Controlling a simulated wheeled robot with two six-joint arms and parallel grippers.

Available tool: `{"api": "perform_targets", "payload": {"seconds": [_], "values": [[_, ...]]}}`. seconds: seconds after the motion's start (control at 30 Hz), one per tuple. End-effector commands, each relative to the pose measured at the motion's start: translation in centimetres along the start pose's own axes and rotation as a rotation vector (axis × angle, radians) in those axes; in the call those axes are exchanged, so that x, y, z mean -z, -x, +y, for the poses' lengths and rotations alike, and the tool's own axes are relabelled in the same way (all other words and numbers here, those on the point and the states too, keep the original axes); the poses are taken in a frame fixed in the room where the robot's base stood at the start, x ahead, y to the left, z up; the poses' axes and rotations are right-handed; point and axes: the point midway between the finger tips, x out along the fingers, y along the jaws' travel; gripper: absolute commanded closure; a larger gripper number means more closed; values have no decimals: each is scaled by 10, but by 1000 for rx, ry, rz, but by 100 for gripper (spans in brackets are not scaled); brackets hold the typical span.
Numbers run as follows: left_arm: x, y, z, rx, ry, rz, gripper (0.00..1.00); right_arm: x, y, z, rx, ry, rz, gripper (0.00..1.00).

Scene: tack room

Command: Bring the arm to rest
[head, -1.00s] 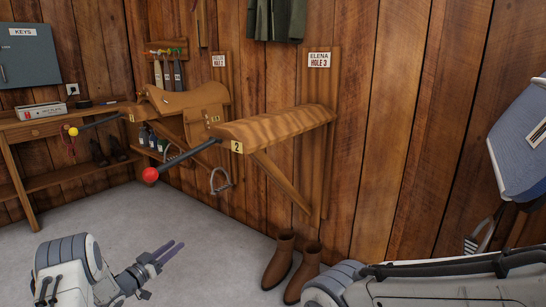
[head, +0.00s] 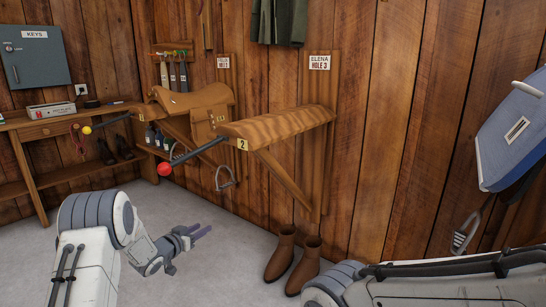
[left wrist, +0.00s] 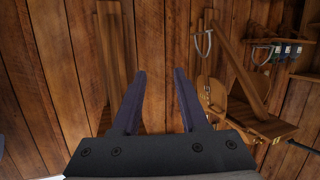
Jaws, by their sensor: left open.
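My left gripper (head: 198,233) is low in the middle left of the head view, above the grey floor. Its arm comes in from the bottom left. In the left wrist view its two dark fingers (left wrist: 160,100) stand apart with nothing between them, and plank wall shows beyond. My right arm (head: 430,285) crosses the bottom right of the head view. Its gripper is out of the picture.
A wooden saddle rack (head: 280,125) numbered 2 juts from the wall, with a red ball (head: 165,169) on its rod. A brown saddle (head: 190,98) sits behind. Brown boots (head: 282,255) stand on the floor. A blue item (head: 505,140) is at right. Grey floor (head: 225,210) is free around the gripper.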

Motion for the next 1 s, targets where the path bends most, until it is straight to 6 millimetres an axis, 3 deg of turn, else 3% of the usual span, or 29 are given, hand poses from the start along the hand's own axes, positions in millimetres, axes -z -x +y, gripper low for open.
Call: {"api": "perform_targets", "payload": {"seconds": [0.03, 0.17, 0.27, 0.4, 0.6, 0.8, 1.0], "values": [[15, -1, 17, 9, -16, -29, 56, 0, 4, 0, 0, 0, 0, 55], [40, 5, 63, 54, -52, -147, 56, 0, 10, -1, 0, 0, 0, 55], [57, 27, 116, 82, -82, -277, 56, 1, 17, -1, 0, 0, 0, 55], [62, 86, 191, 95, -112, -487, 56, 1, 25, -2, 0, 0, 0, 55], [46, 194, 276, 38, -148, -767, 56, 2, 34, -2, 0, 0, 0, 55], [21, 305, 328, -60, -187, -1011, 56, 2, 42, -3, 0, 0, 0, 55], [0, 396, 353, -167, -230, -1199, 56, 2, 47, -3, 0, 0, 0, 55]]}}
